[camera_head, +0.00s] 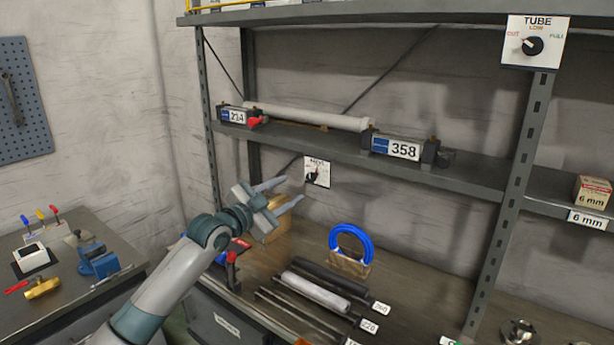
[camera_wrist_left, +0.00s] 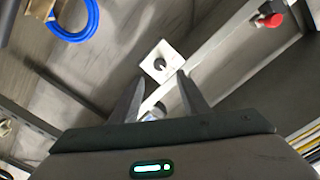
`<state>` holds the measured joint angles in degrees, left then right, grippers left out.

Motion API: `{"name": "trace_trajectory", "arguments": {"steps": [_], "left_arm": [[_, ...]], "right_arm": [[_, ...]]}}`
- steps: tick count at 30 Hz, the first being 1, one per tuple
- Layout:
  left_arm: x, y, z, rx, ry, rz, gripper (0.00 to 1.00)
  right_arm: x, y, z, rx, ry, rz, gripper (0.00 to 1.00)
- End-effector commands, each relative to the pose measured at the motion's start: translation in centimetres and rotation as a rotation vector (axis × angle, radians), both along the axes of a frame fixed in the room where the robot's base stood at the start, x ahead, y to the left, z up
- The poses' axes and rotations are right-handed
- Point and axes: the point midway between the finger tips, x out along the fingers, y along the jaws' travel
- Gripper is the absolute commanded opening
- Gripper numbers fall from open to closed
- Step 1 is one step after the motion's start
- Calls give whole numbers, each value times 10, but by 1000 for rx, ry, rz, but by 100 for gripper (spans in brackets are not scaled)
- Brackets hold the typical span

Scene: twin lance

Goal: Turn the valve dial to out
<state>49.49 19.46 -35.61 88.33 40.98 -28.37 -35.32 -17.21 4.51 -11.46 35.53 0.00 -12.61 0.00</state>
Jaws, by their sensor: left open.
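A small white plate with a dark dial (camera_head: 312,175) is on the wall below the middle shelf; its lettering is too small to read surely. It also shows in the left wrist view as a white plate with a black knob (camera_wrist_left: 160,64), just beyond the fingertips. A larger dial plate marked TUBE (camera_head: 533,45) hangs at the upper right, its pointer toward the left-hand word. My left gripper (camera_head: 291,190) is open, left of and below the small dial and apart from it. Its two fingers (camera_wrist_left: 155,90) flank empty space in the wrist view. My right gripper is not in view.
Below, the bench bears a blue ring (camera_head: 350,246), several rods (camera_head: 318,290) and a red-topped clamp (camera_head: 232,270). A grey post (camera_head: 510,200) stands at the right.

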Motion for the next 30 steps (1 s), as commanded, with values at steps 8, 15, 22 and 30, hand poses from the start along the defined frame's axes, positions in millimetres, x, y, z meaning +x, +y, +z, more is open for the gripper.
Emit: {"name": "trace_trajectory", "arguments": {"steps": [8, 15, 22, 30], "left_arm": [[33, -24, 2, -1, 1, 0, 42], [56, -41, 1, 0, 1, -1, 42], [69, -51, 0, 0, 1, -1, 42], [73, -53, 0, 0, -2, 0, 42]], "right_arm": [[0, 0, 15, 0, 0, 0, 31], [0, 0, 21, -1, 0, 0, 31], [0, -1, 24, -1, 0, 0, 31], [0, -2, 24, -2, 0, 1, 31]]}}
